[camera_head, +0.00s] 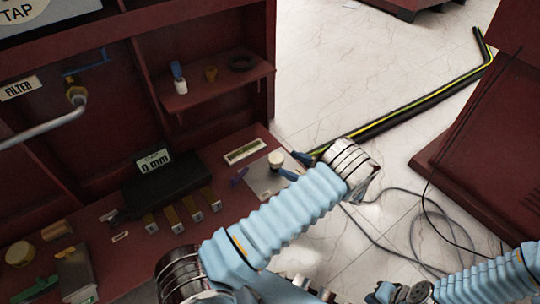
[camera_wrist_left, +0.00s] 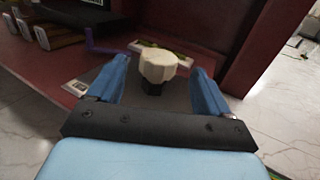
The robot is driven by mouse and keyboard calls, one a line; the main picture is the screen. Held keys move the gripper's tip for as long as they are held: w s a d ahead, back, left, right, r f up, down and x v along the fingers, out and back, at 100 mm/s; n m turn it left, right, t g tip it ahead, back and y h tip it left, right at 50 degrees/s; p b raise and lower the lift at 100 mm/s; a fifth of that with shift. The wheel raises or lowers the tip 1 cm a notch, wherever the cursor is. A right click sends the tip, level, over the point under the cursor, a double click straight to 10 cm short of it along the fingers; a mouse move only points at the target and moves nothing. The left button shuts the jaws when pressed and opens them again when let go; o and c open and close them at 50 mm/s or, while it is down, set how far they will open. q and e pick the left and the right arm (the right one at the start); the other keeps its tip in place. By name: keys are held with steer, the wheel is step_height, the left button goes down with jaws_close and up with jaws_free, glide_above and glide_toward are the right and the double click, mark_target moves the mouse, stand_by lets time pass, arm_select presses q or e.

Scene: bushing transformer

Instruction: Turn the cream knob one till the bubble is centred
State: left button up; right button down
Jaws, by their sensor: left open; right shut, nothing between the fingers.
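The cream knob (camera_head: 276,158) stands on a grey plate (camera_head: 262,186) on the dark red bench. My left gripper (camera_head: 294,165) is open at the knob. In the left wrist view the knob (camera_wrist_left: 157,64) shows between the two blue fingers (camera_wrist_left: 160,68), with a gap visible on each side. A level vial (camera_head: 244,151) with a yellow-green strip lies just left of the knob; its bubble is too small to make out. In the wrist view the knob partly hides the vial (camera_wrist_left: 181,57). My right gripper (camera_head: 386,292) is shut and empty at the bottom right.
A purple lever (camera_head: 239,176) sits left of the plate. A black gauge box (camera_head: 160,180) reading 0 mm stands further left, with several brass blocks before it. A shelf (camera_head: 215,88) holds small parts above. Cables cross the pale floor at right.

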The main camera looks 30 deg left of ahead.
mark_target(276, 153)
arm_select(q)
steer(key=a, duration=0.8)
steer(key=shift+s+a+b, duration=0.1)
steer(key=shift+s+b, duration=0.1)
steer(key=shift+b, duration=0.15)
